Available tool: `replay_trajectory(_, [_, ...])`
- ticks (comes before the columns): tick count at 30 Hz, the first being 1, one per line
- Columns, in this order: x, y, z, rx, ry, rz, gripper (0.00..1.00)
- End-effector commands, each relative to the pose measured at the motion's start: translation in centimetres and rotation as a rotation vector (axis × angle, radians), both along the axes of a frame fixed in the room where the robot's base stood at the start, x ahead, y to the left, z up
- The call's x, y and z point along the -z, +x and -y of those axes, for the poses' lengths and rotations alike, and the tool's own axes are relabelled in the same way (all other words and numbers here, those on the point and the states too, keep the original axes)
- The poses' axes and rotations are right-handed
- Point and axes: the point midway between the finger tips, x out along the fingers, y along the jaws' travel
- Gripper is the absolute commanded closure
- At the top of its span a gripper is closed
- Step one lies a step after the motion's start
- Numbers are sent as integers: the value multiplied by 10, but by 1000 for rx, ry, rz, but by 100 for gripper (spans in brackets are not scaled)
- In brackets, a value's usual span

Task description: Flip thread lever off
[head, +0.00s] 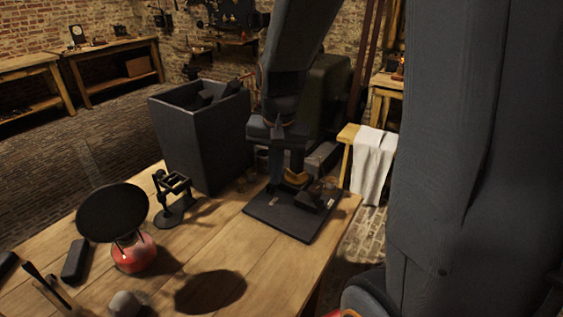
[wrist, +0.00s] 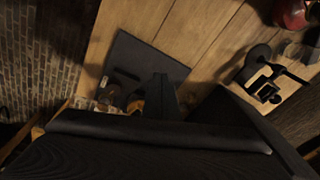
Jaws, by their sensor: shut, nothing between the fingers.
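A dark flat plate (head: 282,217) lies on the wooden table near its right edge, with a small dark device (head: 318,196) with a pale mark at its right end. I cannot make out the thread lever; it may be small or hidden behind my gripper. My gripper (head: 279,184) points down over the back part of the plate, shut and empty, close to the device. A brass-coloured piece (head: 296,177) shows beside it. In the wrist view the plate (wrist: 142,50) is partly covered by my gripper (wrist: 160,82). I cannot tell whether the gripper touches anything.
A tall dark bin (head: 200,135) stands behind the plate to the left. A small black stand (head: 173,205) and a red jar with a black disc (head: 134,254) are left of the plate. A white cloth (head: 373,160) hangs at the right. Bare table (head: 225,255) lies in front.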

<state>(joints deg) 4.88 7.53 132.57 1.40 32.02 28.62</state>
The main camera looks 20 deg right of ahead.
Motion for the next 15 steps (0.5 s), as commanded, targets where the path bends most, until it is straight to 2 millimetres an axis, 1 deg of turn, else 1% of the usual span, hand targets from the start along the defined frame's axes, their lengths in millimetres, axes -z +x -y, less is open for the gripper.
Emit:
replay_trajectory(1, [2,26,13,140,19,8,100])
replay_trajectory(3, [-2,55,29,336,48,15,100])
replay_trajectory(6, [-8,90,51,588,89,24,100])
replay_trajectory(10, [-15,121,74,832,130,32,100])
replay_trajectory(12, [-18,130,82,919,145,34,100])
replay_trajectory(15, [-20,138,88,989,157,36,100])
